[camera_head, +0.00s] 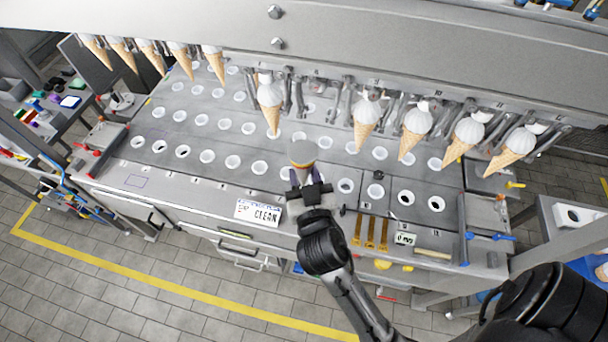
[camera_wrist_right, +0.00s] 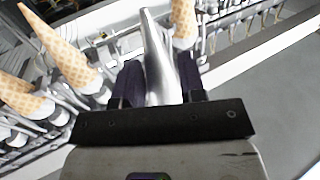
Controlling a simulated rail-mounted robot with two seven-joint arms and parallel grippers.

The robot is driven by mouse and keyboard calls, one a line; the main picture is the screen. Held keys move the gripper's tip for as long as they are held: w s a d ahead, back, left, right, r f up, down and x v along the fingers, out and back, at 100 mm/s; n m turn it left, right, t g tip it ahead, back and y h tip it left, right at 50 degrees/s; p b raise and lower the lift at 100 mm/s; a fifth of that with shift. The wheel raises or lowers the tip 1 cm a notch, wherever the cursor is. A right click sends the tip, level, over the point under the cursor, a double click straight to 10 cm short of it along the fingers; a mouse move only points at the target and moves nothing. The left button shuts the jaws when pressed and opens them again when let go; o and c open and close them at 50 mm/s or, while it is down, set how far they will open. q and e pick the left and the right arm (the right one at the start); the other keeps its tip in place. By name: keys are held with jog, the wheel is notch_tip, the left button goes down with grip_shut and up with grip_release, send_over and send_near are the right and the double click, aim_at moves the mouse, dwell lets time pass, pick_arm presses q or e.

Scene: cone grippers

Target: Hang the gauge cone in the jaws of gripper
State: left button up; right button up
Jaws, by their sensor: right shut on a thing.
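The gauge cone (camera_head: 302,152) is held up in front of the machine, its rounded grey top with an orange-brown band uppermost. In the right wrist view the gauge cone (camera_wrist_right: 160,65) is smooth silver metal and tapers to a narrow tip. My right gripper (camera_head: 306,184) is shut on it, with a dark finger on each side; the gripper also shows in the right wrist view (camera_wrist_right: 160,88). Overhead grippers hang in a row; the jaws (camera_head: 332,98) between two hanging cones look empty. The gauge cone is apart from them. My left gripper is not in view.
Wafer cones with white tops, such as one cone (camera_head: 268,100), hang from the overhead row on both sides. Below lies a grey deck (camera_head: 215,178) with rows of round holes. A "CLEAN" sign (camera_head: 258,212) and brass-coloured strips (camera_head: 371,232) are at its front edge.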

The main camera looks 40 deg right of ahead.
jog(key=shift+w+d, duration=0.25)
jog(key=shift+d, duration=0.1)
jog(key=w+d+p, duration=0.1)
jog(key=d, duration=0.1)
jog(key=w+d, duration=0.2)
jog(key=shift+w+d+p, duration=0.1)
jog(key=shift+d+p, duration=0.2)
jog(key=shift+p, duration=0.1)
dwell(0.4)
jog(key=shift+w+d, duration=0.1)
jog(key=shift+d, duration=0.05)
